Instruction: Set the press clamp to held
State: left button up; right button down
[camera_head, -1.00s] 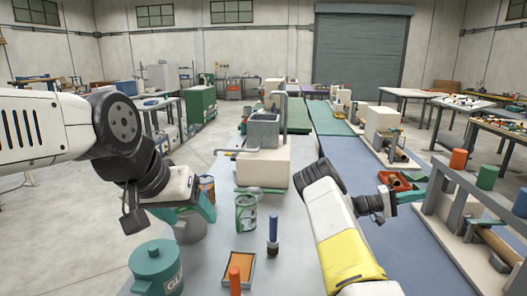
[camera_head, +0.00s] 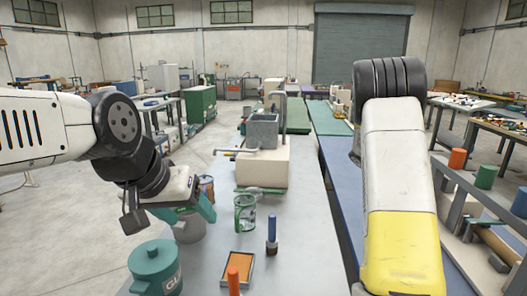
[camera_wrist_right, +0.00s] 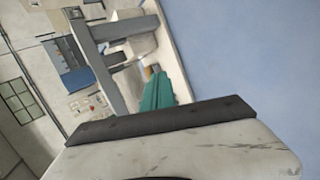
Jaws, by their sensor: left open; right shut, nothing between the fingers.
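The machine at the right edge has a grey frame (camera_head: 452,205) and orange (camera_head: 457,159), green (camera_head: 486,176) and blue (camera_head: 520,203) cylinder-shaped caps. I cannot tell which part is the press clamp. My right gripper (camera_wrist_right: 158,92) shows as teal fingers in the right wrist view, shut and empty. Grey bars (camera_wrist_right: 95,65) of a frame stand just beyond it; I see no clear contact. In the head view my raised right arm hides this gripper. My left gripper (camera_head: 203,207) is open above the left side of the grey table, away from the machine.
The grey table (camera_head: 205,255) holds a teal lidded pot (camera_head: 156,268), a clear jar with green trim (camera_head: 245,213), a blue-handled tool (camera_head: 272,232) and an orange-filled tray (camera_head: 239,268). A pale block with a grey basin (camera_head: 262,165) stands behind. A blue surface (camera_head: 342,190) lies right.

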jog(key=s+a+r+n+t+y, duration=0.1)
jog(key=s+a+r+t+y, duration=0.2)
jog(key=s+a, duration=0.3)
jog(key=s+a+r+n+t+y, duration=0.2)
jog(key=s+a+r+t+y, duration=0.2)
jog(key=a, duration=1.1)
jog(key=s+a+r+n+t+y, duration=0.2)
jog(key=s+a+r, duration=0.4)
jog(key=a, duration=0.5)
jog(key=s+t+y, duration=0.1)
jog(key=s+y, duration=0.1)
jog(key=shift+s+a+r+y, duration=0.15)
jog(key=shift+s+a+y, duration=0.1)
jog(key=shift+s+y, duration=0.1)
